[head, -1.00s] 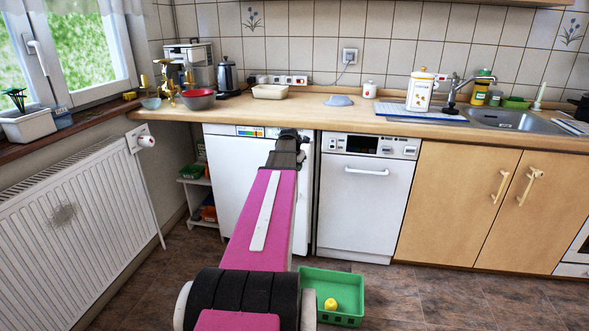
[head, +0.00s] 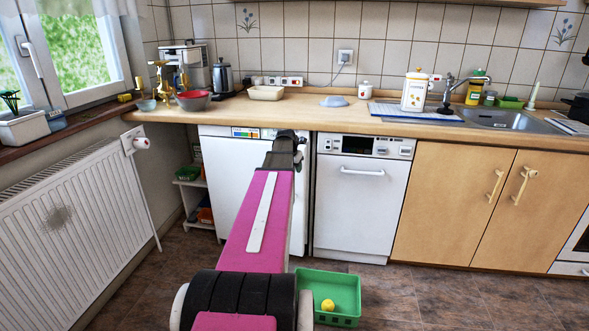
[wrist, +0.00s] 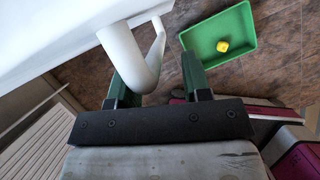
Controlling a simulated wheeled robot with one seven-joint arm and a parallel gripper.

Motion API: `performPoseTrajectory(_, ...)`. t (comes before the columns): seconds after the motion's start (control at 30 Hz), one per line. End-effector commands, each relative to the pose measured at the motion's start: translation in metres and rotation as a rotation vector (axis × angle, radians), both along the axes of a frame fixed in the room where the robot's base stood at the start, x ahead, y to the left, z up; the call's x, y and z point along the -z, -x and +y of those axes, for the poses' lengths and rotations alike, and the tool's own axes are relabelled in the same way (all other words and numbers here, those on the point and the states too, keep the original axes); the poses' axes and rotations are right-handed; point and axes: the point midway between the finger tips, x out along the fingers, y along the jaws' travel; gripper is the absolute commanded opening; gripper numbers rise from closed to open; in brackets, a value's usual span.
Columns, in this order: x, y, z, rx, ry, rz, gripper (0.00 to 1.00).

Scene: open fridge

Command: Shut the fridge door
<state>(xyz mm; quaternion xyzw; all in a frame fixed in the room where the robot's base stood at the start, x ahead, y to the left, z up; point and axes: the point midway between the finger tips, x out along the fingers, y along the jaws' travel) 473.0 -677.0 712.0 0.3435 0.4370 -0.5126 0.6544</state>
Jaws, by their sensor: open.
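The fridge door (head: 232,175) is the white front under the counter at left in the head view. My arm covers part of it, and I cannot tell whether it is fully shut or slightly ajar. In the wrist view, its white surface (wrist: 50,30) fills the upper left, with a curved white handle (wrist: 145,72) standing out from it. My gripper (wrist: 160,78) is open, with its two dark green fingers apart. The handle's bend lies between the fingers, close to the left one; contact is unclear. In the head view the fingertips are mostly hidden by my wrist.
A green basket (head: 345,292) with a yellow object (head: 328,305) stands on the floor right of my arm. A white dishwasher (head: 360,205) stands right of the fridge. A radiator (head: 75,220) and small shelf (head: 200,203) are at left.

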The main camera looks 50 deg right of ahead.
Motion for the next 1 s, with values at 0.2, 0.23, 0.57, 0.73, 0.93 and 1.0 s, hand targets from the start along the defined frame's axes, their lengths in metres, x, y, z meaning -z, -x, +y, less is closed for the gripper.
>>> performPoseTrajectory(0.2,-0.025,0.004,0.011,-0.001,0.002,-0.002,0.44)
performPoseTrajectory(0.23,-0.031,0.004,0.013,0.0,0.002,-0.001,0.44)
performPoseTrajectory(0.57,-0.081,0.011,0.033,0.002,0.0,0.0,0.44)
performPoseTrajectory(0.73,-0.095,0.013,0.037,0.003,0.0,0.001,0.44)
performPoseTrajectory(0.93,-0.098,0.013,0.039,0.003,-0.001,0.001,0.44)
performPoseTrajectory(1.0,-0.098,0.013,0.038,0.003,-0.001,0.001,0.44)
